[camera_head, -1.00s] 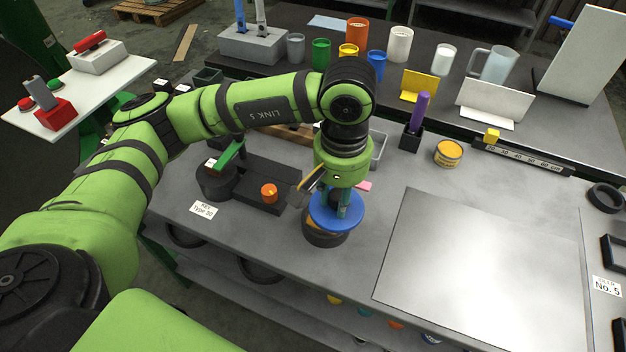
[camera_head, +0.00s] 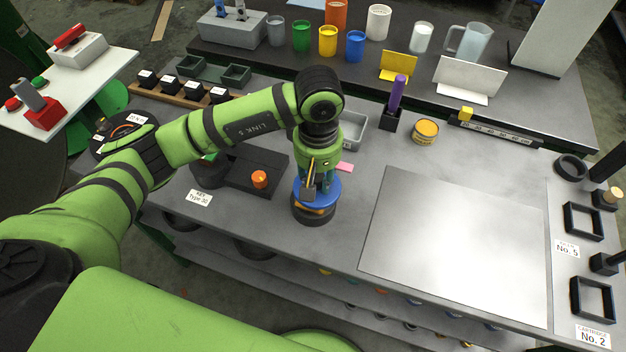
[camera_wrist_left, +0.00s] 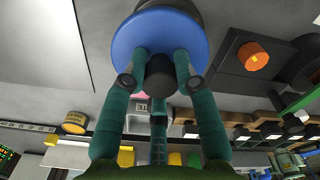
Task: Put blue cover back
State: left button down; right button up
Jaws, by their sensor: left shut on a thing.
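The blue cover (camera_head: 325,188) is a round disc. It also shows in the left wrist view (camera_wrist_left: 130,42), with a black knob (camera_wrist_left: 160,76) at its centre. My left gripper (camera_head: 318,182) is shut on the cover from above, its teal fingers (camera_wrist_left: 155,80) around the knob. The cover is over a round black container (camera_head: 313,218) on the grey bench. An orange-yellow strip (camera_head: 312,210) shows between cover and container at the front. I cannot tell whether they touch. The container's far side is hidden. My right gripper is not in view.
A black fixture with an orange knob (camera_head: 260,179) stands just left of the container. A large grey plate (camera_head: 455,245) lies to the right. A grey tray (camera_head: 352,130), a pink piece (camera_head: 344,167) and a yellow tin (camera_head: 425,131) are behind.

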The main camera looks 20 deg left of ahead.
pick_arm(q)
jog(key=shift+w+a+f, duration=0.15)
jog(key=shift+a+f, duration=0.2)
jog(key=shift+a, duration=0.05)
notch_tip(320, 180, down, 3)
jog(key=shift+f+p, duration=0.15)
jog(key=shift+p, duration=0.85)
jog(key=shift+f, duration=0.25)
jog(key=shift+f, duration=0.1)
jog(key=shift+f+b, duration=0.15)
jog(key=shift+b, duration=0.15)
jog(key=c, duration=1)
grip_release()
jog(key=shift+o, duration=0.2)
